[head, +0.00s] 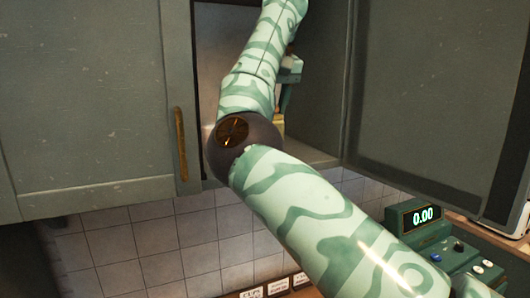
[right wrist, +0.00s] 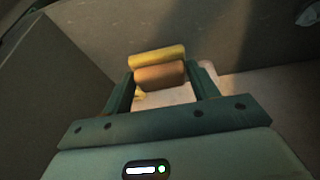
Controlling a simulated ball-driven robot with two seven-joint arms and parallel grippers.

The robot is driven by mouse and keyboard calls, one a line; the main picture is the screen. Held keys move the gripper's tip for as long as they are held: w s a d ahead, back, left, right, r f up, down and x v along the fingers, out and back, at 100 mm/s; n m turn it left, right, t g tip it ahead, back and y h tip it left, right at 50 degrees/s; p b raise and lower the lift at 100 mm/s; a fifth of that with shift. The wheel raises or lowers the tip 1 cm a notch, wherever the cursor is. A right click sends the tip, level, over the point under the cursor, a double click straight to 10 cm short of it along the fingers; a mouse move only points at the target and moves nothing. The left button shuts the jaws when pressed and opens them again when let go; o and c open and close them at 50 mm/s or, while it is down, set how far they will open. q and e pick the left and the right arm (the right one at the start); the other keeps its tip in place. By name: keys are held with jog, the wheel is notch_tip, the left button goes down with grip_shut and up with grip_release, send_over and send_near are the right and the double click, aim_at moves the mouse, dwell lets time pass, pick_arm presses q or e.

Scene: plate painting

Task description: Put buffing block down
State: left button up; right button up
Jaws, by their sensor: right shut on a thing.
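The buffing block (right wrist: 158,68), yellow on one side and tan-brown on the other, lies between the two fingers of my right gripper (right wrist: 161,84) in the right wrist view. The gripper is shut on it. In the head view my right arm reaches up into an open wall cabinet, and the green right gripper (head: 285,98) shows partly behind the arm, pointing down. A small yellowish bit of the block (head: 279,126) shows below it, near the cabinet floor (head: 312,157). I cannot tell whether the block touches that floor. My left gripper is out of view.
The left cabinet door (head: 90,100) with a brass handle is at the left, and another dark door panel (head: 430,100) stands at the right. Below are wall tiles (head: 150,245), and a green device (head: 425,222) reading 0.00 stands at lower right.

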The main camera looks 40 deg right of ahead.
jog(key=f, duration=0.4)
jog(key=shift+s+a+f, duration=0.2)
jog(key=shift+s+a, duration=0.1)
jog(key=shift+a+f, duration=0.1)
jog(key=shift+f, duration=0.2)
jog(key=f, duration=0.4)
jog(key=shift+w+d, duration=0.15)
jog(key=shift+d, duration=0.15)
jog(key=shift+f, duration=0.2)
jog(key=shift+a, duration=0.1)
jog(key=o, duration=0.9)
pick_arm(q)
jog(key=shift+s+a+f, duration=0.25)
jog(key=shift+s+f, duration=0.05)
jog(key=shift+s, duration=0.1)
pick_arm(e)
jog(key=v, duration=1.2)
jog(key=shift+r, duration=0.1)
